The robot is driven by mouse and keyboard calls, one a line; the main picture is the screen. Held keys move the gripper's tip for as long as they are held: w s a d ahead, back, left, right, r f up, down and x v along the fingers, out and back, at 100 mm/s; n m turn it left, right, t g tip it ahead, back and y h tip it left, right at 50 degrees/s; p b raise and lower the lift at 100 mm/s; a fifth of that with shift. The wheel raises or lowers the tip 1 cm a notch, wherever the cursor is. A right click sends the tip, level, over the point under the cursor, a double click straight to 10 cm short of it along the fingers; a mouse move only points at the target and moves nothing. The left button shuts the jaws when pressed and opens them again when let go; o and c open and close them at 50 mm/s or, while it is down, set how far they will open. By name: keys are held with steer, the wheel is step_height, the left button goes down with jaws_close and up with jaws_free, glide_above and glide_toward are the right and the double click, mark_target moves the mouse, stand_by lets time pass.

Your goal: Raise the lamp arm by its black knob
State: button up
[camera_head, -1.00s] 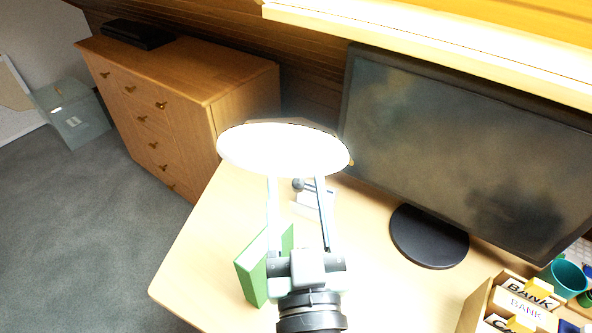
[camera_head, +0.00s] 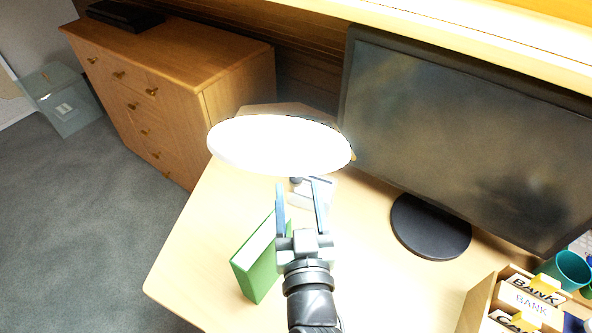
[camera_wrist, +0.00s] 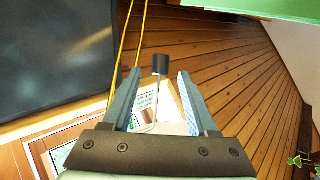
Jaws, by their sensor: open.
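The black knob (camera_wrist: 160,63) is a short dark cylinder on the end of a thin grey rod (camera_wrist: 155,100). In the wrist view it shows between my open fingertips, near their tips, with a gap on both sides. My gripper (camera_wrist: 160,73) is empty; I cannot tell exactly how far in depth the knob lies. In the head view my gripper (camera_head: 297,184) points away over the desk, just below the bright white lamp head (camera_head: 280,143). The knob is a small dark spot (camera_head: 296,181) there. The lamp head hides what lies behind it.
A green book (camera_head: 256,262) stands on the desk (camera_head: 205,240) close left of my gripper. A large monitor (camera_head: 450,125) stands to the right on a round black base (camera_head: 430,226). An organiser box (camera_head: 485,298) and a teal cup (camera_head: 568,270) are at lower right.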

mark_target(297, 184)
steer(key=shift+w+a+p, duration=0.15)
steer(key=shift+w+p, duration=0.15)
steer(key=shift+w, duration=1.9)
jaws_close()
